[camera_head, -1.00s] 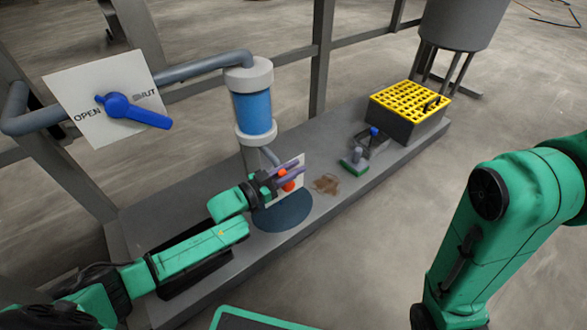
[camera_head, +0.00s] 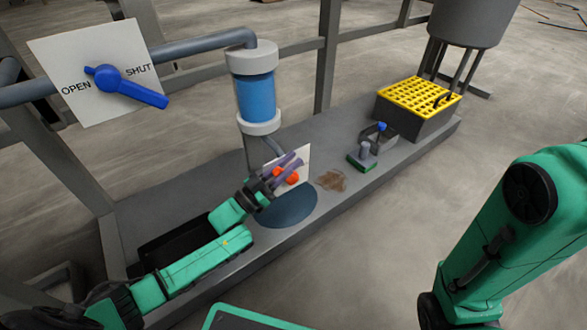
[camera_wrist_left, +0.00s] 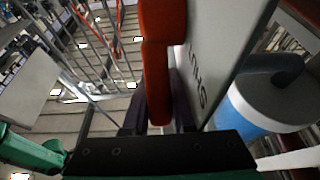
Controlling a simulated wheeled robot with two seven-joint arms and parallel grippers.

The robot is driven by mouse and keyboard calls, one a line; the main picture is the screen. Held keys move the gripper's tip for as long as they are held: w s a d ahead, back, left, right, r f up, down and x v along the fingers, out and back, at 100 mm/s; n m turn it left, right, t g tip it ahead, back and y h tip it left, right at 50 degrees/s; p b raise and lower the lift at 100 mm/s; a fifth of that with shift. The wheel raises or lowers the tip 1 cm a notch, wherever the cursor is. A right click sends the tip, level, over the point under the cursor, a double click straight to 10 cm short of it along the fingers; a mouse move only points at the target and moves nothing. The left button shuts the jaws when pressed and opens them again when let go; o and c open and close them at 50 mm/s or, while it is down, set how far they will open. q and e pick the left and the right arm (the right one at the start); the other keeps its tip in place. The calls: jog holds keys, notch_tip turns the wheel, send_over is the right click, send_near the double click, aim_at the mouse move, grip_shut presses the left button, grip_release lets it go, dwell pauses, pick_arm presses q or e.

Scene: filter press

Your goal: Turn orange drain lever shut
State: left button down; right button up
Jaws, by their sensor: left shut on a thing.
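The orange drain lever (camera_head: 292,178) sits at a small white plate (camera_head: 301,160) below the blue and white filter housing. My left gripper (camera_head: 290,164) is shut on it, its purple-grey fingers partly hiding it. In the left wrist view the orange lever (camera_wrist_left: 157,75) runs down between the fingers, next to the plate (camera_wrist_left: 215,60), where the word SHUT shows in part. The lever's exact angle is hard to tell. My right gripper is out of view; only its green arm shows at the right.
A blue lever (camera_head: 125,86) on a plate marked OPEN and SHUT is at upper left. The filter housing (camera_head: 255,97) stands just behind my left gripper. A green-based tool (camera_head: 363,158), a brown stain and a yellow-topped box (camera_head: 419,101) are farther along the grey platform (camera_head: 345,205).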

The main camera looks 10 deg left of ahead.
pick_arm(q)
jog(key=shift+s+a+f+t+b, duration=0.25)
jog(key=shift+f+t+b, duration=0.1)
jog(key=shift+b, duration=0.15)
jog(key=shift+s+r+h, duration=0.1)
jog(key=shift+r+h, duration=0.05)
jog(key=shift+h, duration=0.15)
jog(key=c, duration=0.7)
grip_release()
jog(key=shift+a, duration=0.1)
